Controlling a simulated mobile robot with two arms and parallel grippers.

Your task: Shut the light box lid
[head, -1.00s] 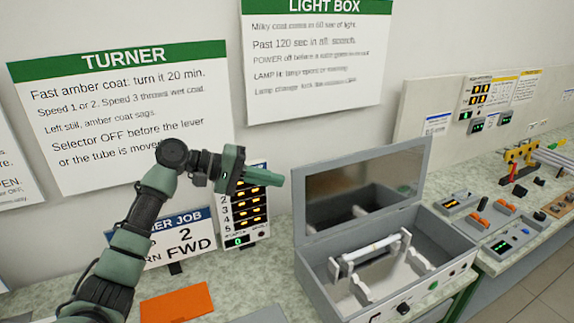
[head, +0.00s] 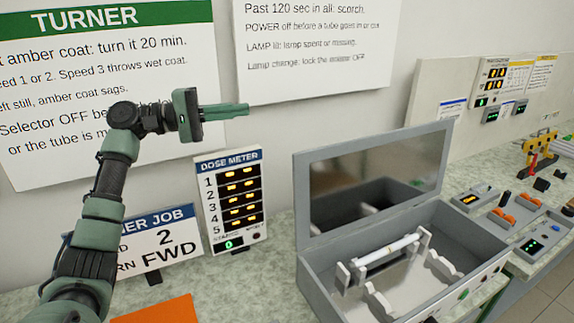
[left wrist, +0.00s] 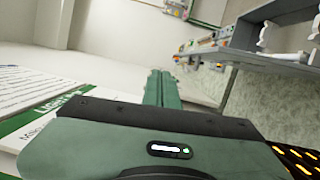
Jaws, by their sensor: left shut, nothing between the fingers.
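The light box (head: 345,288) is a grey open case at the right of the bench in the head view. Its lid (head: 318,188) stands up at the back, hinged open, with a mirror-like inner face. A white tube (head: 388,250) lies across holders inside. My left gripper (head: 247,109) is shut and empty, up in the air to the left of the lid and apart from it, its green fingers pointing right. It also shows in the left wrist view (left wrist: 158,78), with part of the box at upper right. My right gripper is not in view.
An orange sheet (head: 160,310) lies on the bench front. Switch panels (head: 505,215) sit right of the box. Wall posters hang behind.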

